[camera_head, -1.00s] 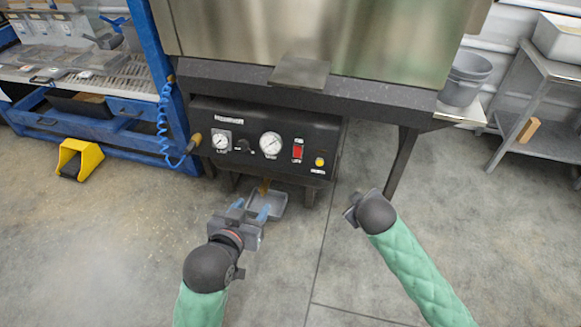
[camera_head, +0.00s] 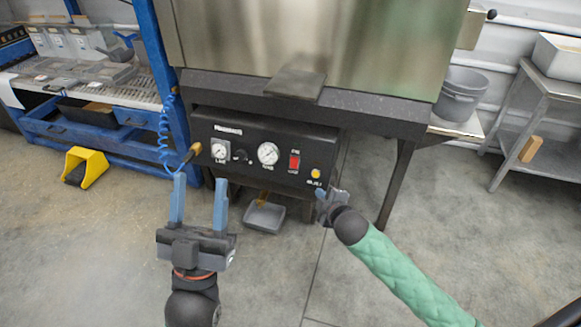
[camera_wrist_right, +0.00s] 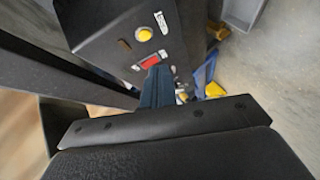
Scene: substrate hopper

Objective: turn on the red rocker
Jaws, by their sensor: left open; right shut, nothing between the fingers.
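The red rocker (camera_head: 294,162) sits on the front of the black control panel (camera_head: 262,150), between the larger gauge and a yellow button. It also shows in the right wrist view (camera_wrist_right: 149,62), just beyond my right fingers. My right gripper (camera_head: 322,200) is shut and empty, below and right of the rocker, near the panel's lower right corner. In the wrist view its shut fingers (camera_wrist_right: 157,85) point toward the rocker; whether they touch it I cannot tell. My left gripper (camera_head: 199,200) is open and empty, its fingers pointing up in front of the panel's left end.
A yellow button (camera_head: 316,173) and two gauges (camera_head: 267,153) share the panel. A grey tray (camera_head: 264,216) is below it. A dark plate (camera_head: 296,83) juts out above. A table leg (camera_head: 396,185) stands to the right. A yellow pedal (camera_head: 86,168) is on the floor left.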

